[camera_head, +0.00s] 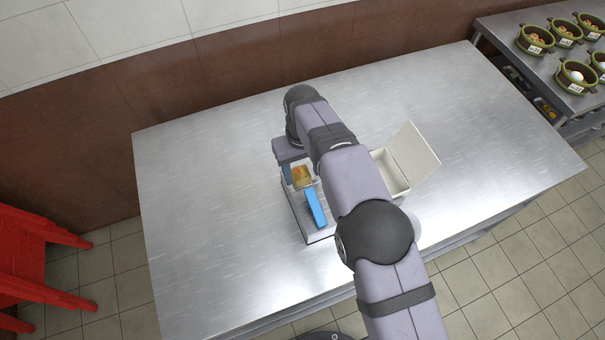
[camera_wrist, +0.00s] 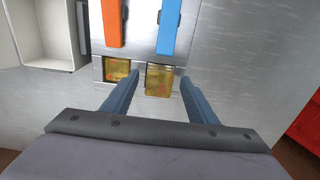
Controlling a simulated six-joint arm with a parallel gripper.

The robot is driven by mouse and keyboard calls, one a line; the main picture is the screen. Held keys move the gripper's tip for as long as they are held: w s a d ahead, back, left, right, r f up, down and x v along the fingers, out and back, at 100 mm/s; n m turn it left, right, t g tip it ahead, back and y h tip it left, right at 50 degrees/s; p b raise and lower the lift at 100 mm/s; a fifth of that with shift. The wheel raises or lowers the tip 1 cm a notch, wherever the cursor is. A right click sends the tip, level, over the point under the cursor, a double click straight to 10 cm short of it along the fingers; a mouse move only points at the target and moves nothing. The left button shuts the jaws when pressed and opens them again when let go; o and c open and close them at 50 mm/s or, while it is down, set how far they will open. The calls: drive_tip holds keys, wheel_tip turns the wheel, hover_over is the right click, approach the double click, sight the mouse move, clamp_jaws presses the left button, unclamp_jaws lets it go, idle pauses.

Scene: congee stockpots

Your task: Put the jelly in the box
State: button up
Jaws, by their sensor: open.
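A yellow-amber jelly (camera_wrist: 159,82) lies between the two blue fingers of my gripper (camera_wrist: 160,77) in the wrist view. The fingers are open, one on each side of it, and I see gaps to both. A second amber jelly (camera_wrist: 117,69) sits just left of the left finger. In the head view one jelly (camera_head: 302,175) shows beside a blue finger; my arm hides the other. The white open box (camera_head: 395,172) stands to the right of my arm, its lid raised; its corner also shows at upper left in the wrist view (camera_wrist: 46,66).
The steel table is clear to the left. Pots (camera_head: 535,39) stand on another counter at far right, and a red chair (camera_head: 35,260) is at left.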

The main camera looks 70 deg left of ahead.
sight(302, 178)
drive_tip(key=r+b, duration=0.1)
drive_tip(key=r, duration=0.1)
drive_tip(key=r+b, duration=0.1)
drive_tip(key=r, duration=0.1)
drive_tip(key=shift+s+d+r, duration=0.1)
drive_tip(key=shift+d+r, duration=0.05)
drive_tip(key=shift+d, duration=0.05)
drive_tip(key=shift+r, duration=0.7)
drive_tip(key=shift+d, duration=0.1)
